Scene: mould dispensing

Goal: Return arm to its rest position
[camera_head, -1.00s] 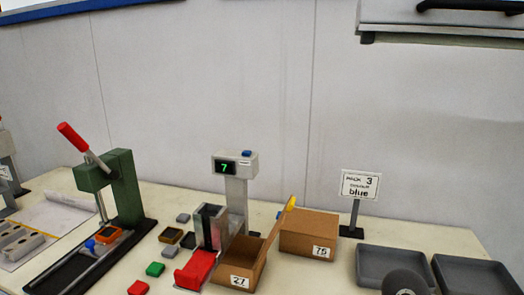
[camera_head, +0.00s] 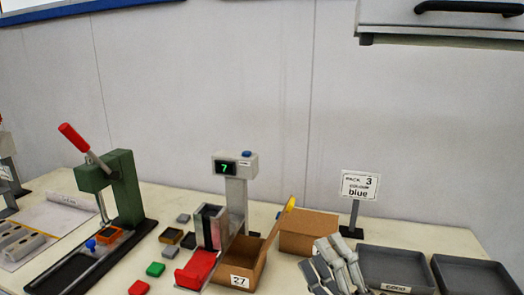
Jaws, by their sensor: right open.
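My right gripper (camera_head: 332,264) is at the bottom, right of centre, grey with several finger links. It is open and nothing shows in it. It is in front of a closed brown box (camera_head: 304,232) and hides that box's front right part. Left of the gripper stands an open brown box labelled 27 (camera_head: 240,281) with its flap up. A grey tray (camera_head: 408,289) with a partly readable label is just to the right of the gripper. My left gripper is not in view.
A dispenser with a green 7 display (camera_head: 237,167) stands mid-table above a red chute (camera_head: 196,270). A green press (camera_head: 123,188) is at left. Small coloured blocks lie between them. A sign reading blue (camera_head: 360,185) stands behind the trays. A second grey tray (camera_head: 474,274) is at right.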

